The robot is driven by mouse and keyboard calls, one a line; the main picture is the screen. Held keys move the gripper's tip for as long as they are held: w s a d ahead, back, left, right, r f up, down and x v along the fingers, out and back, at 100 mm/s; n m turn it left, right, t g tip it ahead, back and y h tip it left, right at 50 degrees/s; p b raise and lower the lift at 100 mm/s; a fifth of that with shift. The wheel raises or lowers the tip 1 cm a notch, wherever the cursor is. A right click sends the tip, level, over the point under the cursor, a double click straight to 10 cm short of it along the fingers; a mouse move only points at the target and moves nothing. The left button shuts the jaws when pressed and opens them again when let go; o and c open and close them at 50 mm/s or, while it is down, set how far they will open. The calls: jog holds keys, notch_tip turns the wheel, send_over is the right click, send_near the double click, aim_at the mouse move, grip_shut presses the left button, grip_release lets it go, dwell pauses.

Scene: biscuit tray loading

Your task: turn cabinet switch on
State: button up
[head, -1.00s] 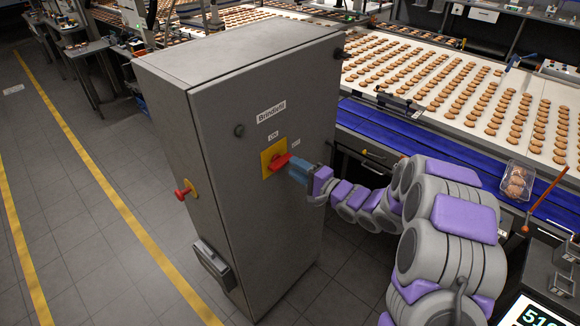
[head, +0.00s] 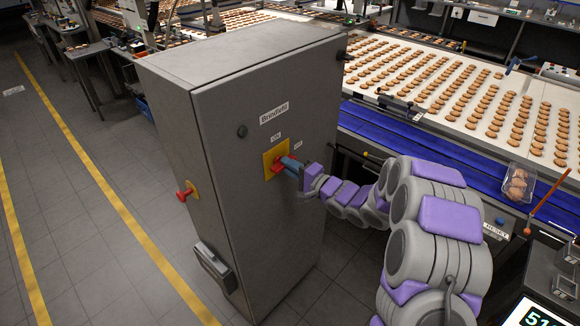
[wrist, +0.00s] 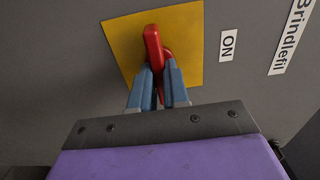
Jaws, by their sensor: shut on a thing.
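The grey cabinet (head: 285,225) stands upright in the middle of the head view. Its switch has a yellow plate (head: 268,157) and a red handle (head: 276,168). A label above the plate reads ON in the wrist view (wrist: 227,45), and a smaller label sits to the plate's upper right in the head view. My gripper (head: 288,165) reaches in from the right, its blue fingers shut on the red handle. In the wrist view the handle (wrist: 153,48) stands between both fingertips (wrist: 160,82), its lower part partly hidden by them. The handle lies roughly sideways, away from the ON label.
A red knob (head: 184,191) on a yellow base juts from the cabinet's left side. A conveyor (head: 430,85) with rows of biscuits and a blue belt (head: 420,148) lies behind my arm. The floor to the left, with yellow lines (head: 110,200), is clear.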

jog(key=shift+s+a+f, duration=0.1)
jog(key=shift+a, duration=0.15)
grip_shut()
jog(key=shift+n+p, duration=0.4)
jog(key=shift+p, duration=0.05)
jog(key=n, duration=0.4)
jog(key=n+p, duration=0.1)
jog(key=n, duration=0.8)
jog(key=shift+s+f+n+p, duration=0.1)
jog(key=shift+f+n+p, duration=0.2)
jog(key=shift+n+p, duration=0.1)
jog(key=shift+r+n+b, duration=0.1)
jog(key=shift+n+b, duration=0.55)
jog(key=shift+n, duration=0.95)
jog(key=shift+d+r, duration=0.1)
